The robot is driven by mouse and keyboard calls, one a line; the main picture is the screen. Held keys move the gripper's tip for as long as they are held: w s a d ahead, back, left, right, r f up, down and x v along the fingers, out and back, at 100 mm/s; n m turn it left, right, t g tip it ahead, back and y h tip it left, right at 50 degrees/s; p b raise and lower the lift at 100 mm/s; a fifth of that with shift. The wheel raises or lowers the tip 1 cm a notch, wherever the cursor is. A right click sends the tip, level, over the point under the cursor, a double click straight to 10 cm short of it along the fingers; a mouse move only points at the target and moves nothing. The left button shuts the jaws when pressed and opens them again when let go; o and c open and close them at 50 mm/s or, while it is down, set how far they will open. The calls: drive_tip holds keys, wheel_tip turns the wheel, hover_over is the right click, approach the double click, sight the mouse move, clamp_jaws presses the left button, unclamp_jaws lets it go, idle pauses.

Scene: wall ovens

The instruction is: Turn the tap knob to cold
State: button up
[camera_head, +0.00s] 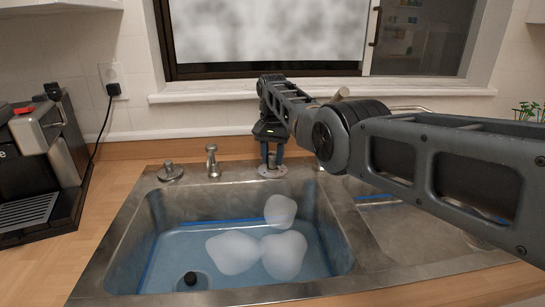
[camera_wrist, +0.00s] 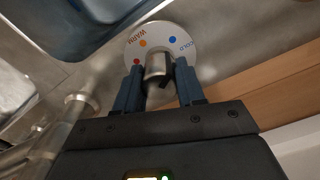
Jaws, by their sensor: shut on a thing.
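The tap knob (camera_wrist: 158,66) is a short metal cylinder in the middle of a round white dial (camera_wrist: 188,36). The dial carries a blue dot by COLD at the right, an orange dot by WARM, and a red dot at the left. My gripper (camera_wrist: 159,75) has its two blue-grey fingers on either side of the knob and is shut on it. Which mark the knob points to I cannot tell. In the head view my gripper (camera_head: 271,160) points down at the dial (camera_head: 267,173) behind the sink; the fingers largely hide the knob there.
The metal sink (camera_head: 140,225) holds bluish water and white foam (camera_head: 284,255). A small spout (camera_head: 212,162) and a round metal cap (camera_head: 170,172) stand left of the dial. The tap pipe (camera_wrist: 55,138) is close to my gripper. A coffee machine (camera_head: 40,155) is far left.

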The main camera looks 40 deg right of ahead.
sight(272, 153)
drive_tip(key=shift+s+a+f+m, duration=0.1)
drive_tip(key=shift+s+f+m, duration=0.05)
drive_tip(key=shift+m, duration=0.15)
drive_tip(key=o, duration=1)
drive_tip(key=shift+o, duration=0.2)
drive_tip(key=shift+r, duration=0.2)
drive_tip(key=shift+r, duration=3.85)
